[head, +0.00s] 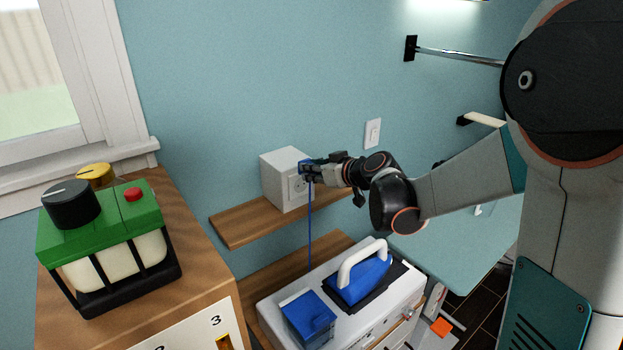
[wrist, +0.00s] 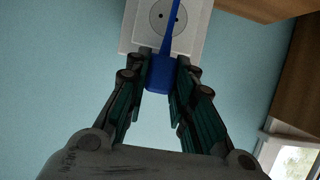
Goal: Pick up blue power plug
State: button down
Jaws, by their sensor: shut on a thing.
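The blue power plug (wrist: 160,76) is between the two fingers of my gripper (wrist: 161,82), which is shut on it in the wrist view. In the head view my gripper (head: 308,172) is at the front of the white outlet box (head: 285,180), and a bit of the blue plug (head: 305,163) shows at its fingertips. A thin blue cord (head: 309,230) hangs from the plug down toward the white case below. In the wrist view a round two-hole socket (wrist: 172,17) shows beyond the plug. I cannot tell whether the plug touches the box.
The box stands on a wooden wall shelf (head: 240,226). Below are a white case (head: 375,308) with a blue iron-like object (head: 358,280) and a blue block (head: 308,318). A green-topped device (head: 105,240) stands on the wooden cabinet (head: 205,285) at left. A light switch (head: 373,133) is on the wall.

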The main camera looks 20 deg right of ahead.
jog(key=s+d, duration=0.3)
jog(key=s, duration=0.5)
jog(key=s+d, duration=0.4)
jog(key=s, duration=0.5)
jog(key=shift+s, duration=0.2)
jog(key=shift+f, duration=0.2)
